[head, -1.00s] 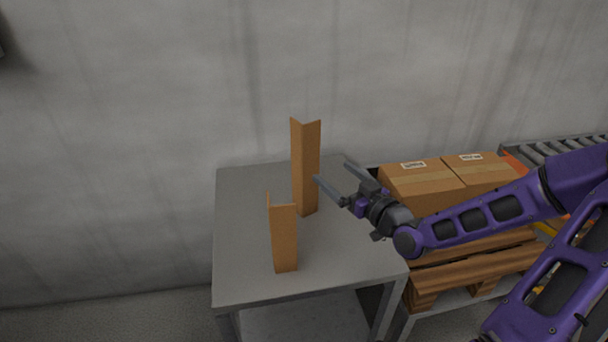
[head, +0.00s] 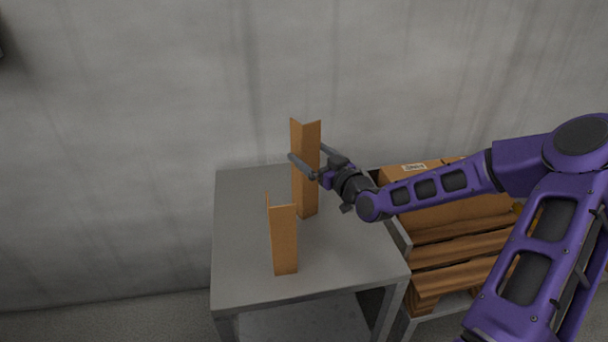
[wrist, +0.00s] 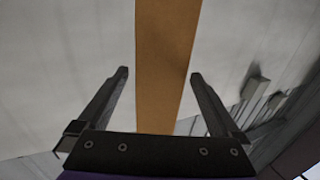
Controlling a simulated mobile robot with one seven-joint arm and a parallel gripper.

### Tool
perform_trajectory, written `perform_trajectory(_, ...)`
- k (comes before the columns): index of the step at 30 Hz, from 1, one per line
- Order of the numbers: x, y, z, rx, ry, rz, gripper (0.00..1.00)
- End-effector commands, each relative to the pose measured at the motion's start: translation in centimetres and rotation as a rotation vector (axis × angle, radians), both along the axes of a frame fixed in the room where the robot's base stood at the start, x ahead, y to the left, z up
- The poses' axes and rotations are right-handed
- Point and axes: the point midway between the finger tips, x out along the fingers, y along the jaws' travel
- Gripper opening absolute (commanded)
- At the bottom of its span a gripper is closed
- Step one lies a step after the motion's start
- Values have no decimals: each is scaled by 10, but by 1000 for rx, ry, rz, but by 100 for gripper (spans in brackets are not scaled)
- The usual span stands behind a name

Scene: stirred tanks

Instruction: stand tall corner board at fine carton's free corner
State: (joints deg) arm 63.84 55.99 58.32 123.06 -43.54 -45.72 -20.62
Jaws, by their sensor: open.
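The tall corner board (head: 311,185) stands upright on a grey table, an orange-brown angled strip. In the wrist view the tall board (wrist: 165,60) runs between my open fingers, with a gap on each side. My gripper (head: 306,158) is open at the board's upper half, one finger in front of it and one behind. It also shows in the wrist view (wrist: 158,75). A shorter corner board (head: 285,240) stands nearer on the same table. Cartons (head: 415,172) lie on the pallet at right, partly hidden by my arm; the free corner cannot be made out.
The grey table (head: 240,240) has bare room left of the boards and at its front right. The wooden pallet (head: 440,255) stands beside it at right. A concrete wall (head: 150,120) rises behind the table.

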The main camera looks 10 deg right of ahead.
Motion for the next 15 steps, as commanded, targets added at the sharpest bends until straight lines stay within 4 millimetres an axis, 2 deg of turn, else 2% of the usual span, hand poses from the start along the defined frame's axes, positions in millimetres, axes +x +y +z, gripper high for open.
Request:
perform_trajectory(2,0,0,0,0,0,0,100)
perform_trajectory(15,-1,0,0,0,0,0,21)
